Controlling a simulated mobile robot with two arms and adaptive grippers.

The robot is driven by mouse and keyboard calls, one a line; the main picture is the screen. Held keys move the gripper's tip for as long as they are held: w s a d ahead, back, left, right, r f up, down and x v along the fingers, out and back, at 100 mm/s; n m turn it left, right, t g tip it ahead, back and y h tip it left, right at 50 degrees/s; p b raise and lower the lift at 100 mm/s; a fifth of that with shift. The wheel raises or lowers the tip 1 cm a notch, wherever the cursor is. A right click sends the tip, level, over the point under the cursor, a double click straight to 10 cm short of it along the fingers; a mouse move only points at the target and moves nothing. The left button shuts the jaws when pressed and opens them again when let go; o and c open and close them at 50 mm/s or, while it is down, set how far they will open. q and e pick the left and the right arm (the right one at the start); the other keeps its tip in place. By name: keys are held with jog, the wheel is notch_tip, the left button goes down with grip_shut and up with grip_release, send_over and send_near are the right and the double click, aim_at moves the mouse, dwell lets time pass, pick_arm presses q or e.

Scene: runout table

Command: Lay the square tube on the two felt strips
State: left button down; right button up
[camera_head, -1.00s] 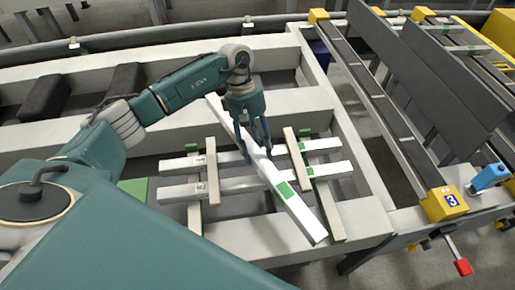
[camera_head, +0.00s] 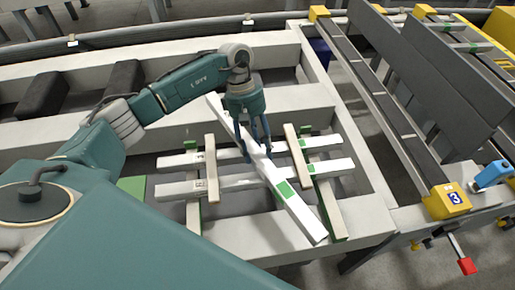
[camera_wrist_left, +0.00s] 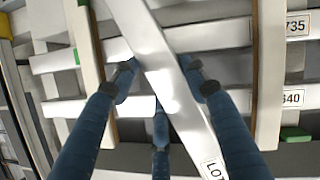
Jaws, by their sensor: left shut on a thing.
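The white square tube (camera_head: 302,214) bears a green patch and slants from upper left to lower right. My left gripper (camera_head: 256,151) is shut on it near its middle. In the left wrist view the tube (camera_wrist_left: 152,45) passes between the fingers of my left gripper (camera_wrist_left: 160,85), with a "LOT" label at its lower end. Below it, two other white tubes lie crosswise. Two pale slats, left (camera_head: 211,175) and right (camera_head: 300,165), lie across them. Green edges show near the slats; which surfaces are felt is unclear. Contact beneath the held tube is hidden.
The lower white tubes (camera_head: 335,168) rest on a pale frame (camera_head: 370,222). A grey-and-yellow rail assembly with a yellow block (camera_head: 447,202), a blue part (camera_head: 490,176) and a red handle (camera_head: 467,266) stands at the right. Dark blocks (camera_head: 43,97) lie at the left.

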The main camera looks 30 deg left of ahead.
pick_arm(q)
jog(key=shift+f, duration=0.15)
dwell(0.3)
jog(key=c, duration=1)
grip_release()
jog(key=shift+o, duration=0.6)
jog(key=shift+s+f, duration=0.1)
